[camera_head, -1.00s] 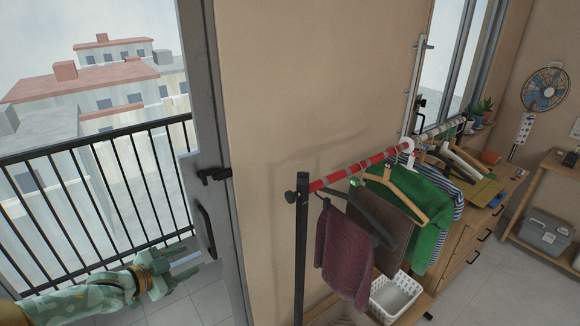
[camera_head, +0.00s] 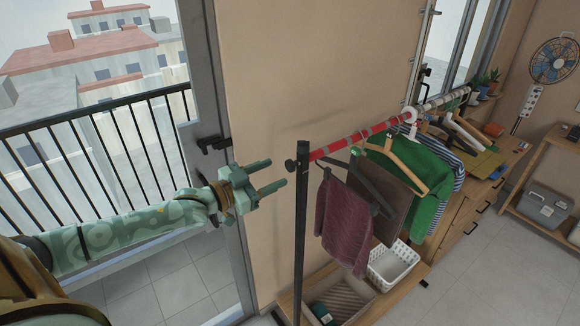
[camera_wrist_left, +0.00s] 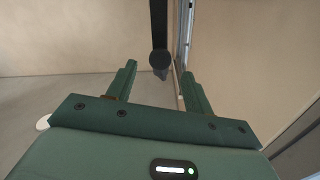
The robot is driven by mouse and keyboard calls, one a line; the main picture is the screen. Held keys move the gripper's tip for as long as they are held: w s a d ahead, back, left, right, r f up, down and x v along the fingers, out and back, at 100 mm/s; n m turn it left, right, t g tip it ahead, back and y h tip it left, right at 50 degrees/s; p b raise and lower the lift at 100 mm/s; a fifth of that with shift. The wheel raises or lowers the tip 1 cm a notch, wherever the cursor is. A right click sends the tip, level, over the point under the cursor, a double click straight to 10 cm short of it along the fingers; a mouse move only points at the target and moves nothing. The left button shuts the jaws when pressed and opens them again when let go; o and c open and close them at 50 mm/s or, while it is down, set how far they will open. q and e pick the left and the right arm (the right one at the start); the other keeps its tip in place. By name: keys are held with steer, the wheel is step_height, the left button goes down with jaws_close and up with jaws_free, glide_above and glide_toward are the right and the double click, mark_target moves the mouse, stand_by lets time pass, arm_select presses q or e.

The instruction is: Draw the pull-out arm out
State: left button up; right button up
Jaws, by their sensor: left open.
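A clothes rack has an upright black post (camera_head: 300,235) with a round black knob (camera_head: 290,165) sticking out to the left near its top. A red-wrapped rail (camera_head: 350,145) runs back from the post. I take the knob as the end of the pull-out arm, but cannot be sure. My left gripper (camera_head: 277,173) is open and empty, just left of the post, fingers pointing at it. In the left wrist view the knob (camera_wrist_left: 159,62) shows beyond and between the open fingers (camera_wrist_left: 159,70), apart from them. My right gripper is not in view.
Clothes hang on the rail: a maroon garment (camera_head: 343,222) and a green one (camera_head: 430,180). A white basket (camera_head: 393,264) stands below. The balcony door frame (camera_head: 205,110) is behind my left arm. A wooden dresser (camera_head: 480,215) stands at the right.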

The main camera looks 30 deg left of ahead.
mark_target(288, 167)
arm_select(q)
steer(key=x, duration=0.6)
steer(key=shift+w, duration=0.1)
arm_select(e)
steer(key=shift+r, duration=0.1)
